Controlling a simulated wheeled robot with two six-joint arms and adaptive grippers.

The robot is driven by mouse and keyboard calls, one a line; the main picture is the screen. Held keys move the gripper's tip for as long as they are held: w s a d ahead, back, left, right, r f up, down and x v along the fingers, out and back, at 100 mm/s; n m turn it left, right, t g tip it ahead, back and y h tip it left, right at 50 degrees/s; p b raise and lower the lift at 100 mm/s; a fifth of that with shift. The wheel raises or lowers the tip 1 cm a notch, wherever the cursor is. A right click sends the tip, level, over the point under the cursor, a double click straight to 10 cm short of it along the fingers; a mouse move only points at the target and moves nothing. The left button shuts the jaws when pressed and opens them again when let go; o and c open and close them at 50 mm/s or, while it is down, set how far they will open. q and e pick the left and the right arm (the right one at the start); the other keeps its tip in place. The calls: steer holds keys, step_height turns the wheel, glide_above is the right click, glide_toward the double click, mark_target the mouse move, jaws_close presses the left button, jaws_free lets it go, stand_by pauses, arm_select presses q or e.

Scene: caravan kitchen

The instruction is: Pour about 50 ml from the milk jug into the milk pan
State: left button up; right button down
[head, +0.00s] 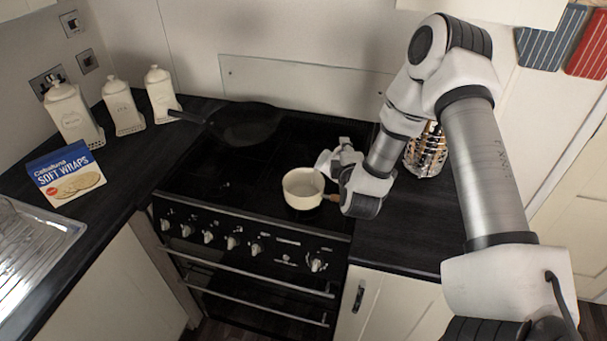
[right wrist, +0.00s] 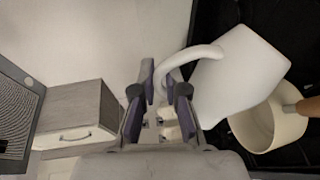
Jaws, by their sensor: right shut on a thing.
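The cream milk pan (head: 303,190) stands on the black hob near its front right, its wooden handle pointing right. It also shows in the right wrist view (right wrist: 262,125). My right gripper (head: 338,163) is shut on the handle of the white milk jug (head: 323,161). In the right wrist view the jug (right wrist: 243,82) hangs from the fingers (right wrist: 166,85) and partly overlaps the pan's rim in the picture. The jug is just behind and above the pan in the head view. I cannot see milk or a stream. My left gripper is out of view.
A dark frying pan (head: 243,124) sits at the hob's back left. A metal utensil holder (head: 427,150) stands behind my right arm. White canisters (head: 122,106) and a soft wraps box (head: 66,174) are on the left counter, near the sink drainer (head: 35,240).

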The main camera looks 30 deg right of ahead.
steer(key=shift+w+a+r+n, duration=0.5)
steer(key=shift+a+r+n, duration=0.25)
steer(key=shift+n, duration=0.35)
stand_by(1.8)
steer(key=shift+d, duration=0.1)
steer(key=s+d+f+m, duration=0.1)
steer(key=d+f+m+b, duration=0.1)
steer(key=m, duration=0.1)
steer(key=shift+s+f, duration=0.4)
steer(key=shift+d+m, duration=0.15)
steer(key=shift+m, duration=0.15)
steer(key=shift+s+d+f+m, duration=0.1)
steer(key=shift+d+f+m, duration=0.2)
steer(key=shift+f+m, duration=0.15)
steer(key=shift+s+d+f+m+t+b, duration=0.25)
steer(key=shift+s+f+m+t+b, duration=0.15)
steer(key=shift+f+m, duration=0.2)
steer(key=shift+d+r+p, duration=0.1)
steer(key=shift+r+p, duration=0.2)
steer(key=shift+d+f, duration=0.1)
steer(key=shift+s, duration=0.1)
